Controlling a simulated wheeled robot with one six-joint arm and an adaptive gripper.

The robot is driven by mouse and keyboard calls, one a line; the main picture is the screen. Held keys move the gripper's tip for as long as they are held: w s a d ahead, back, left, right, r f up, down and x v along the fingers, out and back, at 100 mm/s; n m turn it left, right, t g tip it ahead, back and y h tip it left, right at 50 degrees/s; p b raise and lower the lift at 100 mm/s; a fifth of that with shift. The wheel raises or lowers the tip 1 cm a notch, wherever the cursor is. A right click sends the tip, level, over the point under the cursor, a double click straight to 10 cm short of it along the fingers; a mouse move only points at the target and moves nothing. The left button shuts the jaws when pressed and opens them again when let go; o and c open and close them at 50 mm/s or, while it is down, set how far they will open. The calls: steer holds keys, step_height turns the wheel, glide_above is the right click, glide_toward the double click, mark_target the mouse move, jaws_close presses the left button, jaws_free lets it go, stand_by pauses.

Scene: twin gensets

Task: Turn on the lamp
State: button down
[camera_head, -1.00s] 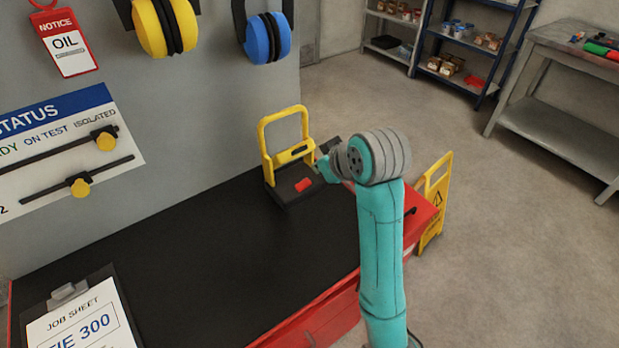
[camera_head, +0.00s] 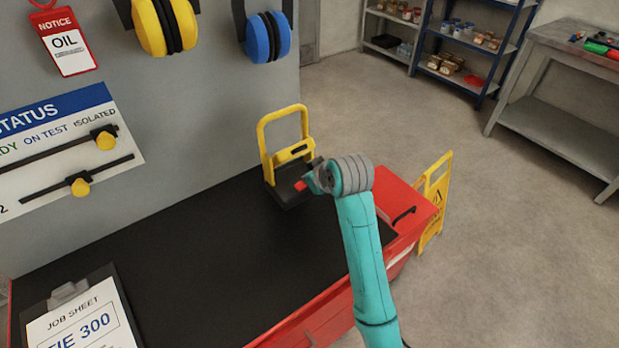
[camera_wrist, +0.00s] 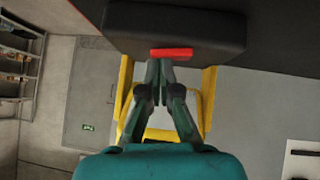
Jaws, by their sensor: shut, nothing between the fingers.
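The lamp (camera_head: 285,140) stands on the black bench top near its far right end. It has a yellow tubular frame and a dark base with a red switch (camera_head: 300,186). In the wrist view the dark base (camera_wrist: 175,28) is at the top, with the red switch (camera_wrist: 172,53) right at the fingertips. My gripper (camera_wrist: 160,62) is shut and holds nothing. Its tips are at or very close to the switch; I cannot tell whether they touch. In the head view my wrist partly hides the switch and the base's right side.
The red cabinet (camera_head: 385,197) carries the black bench top (camera_head: 230,255), which is mostly clear. A clipboard (camera_head: 80,315) lies at the front left. A grey panel with ear defenders (camera_head: 266,38) rises behind. A yellow floor sign (camera_head: 433,200) stands right of the cabinet.

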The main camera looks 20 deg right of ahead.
steer(key=shift+f, duration=0.1)
steer(key=shift+d+f+y, duration=0.15)
steer(key=shift+d+y, duration=0.05)
steer(key=shift+y, duration=0.1)
steer(key=shift+a, duration=0.3)
steer(key=shift+s+a, duration=0.25)
steer(key=shift+a, duration=0.3)
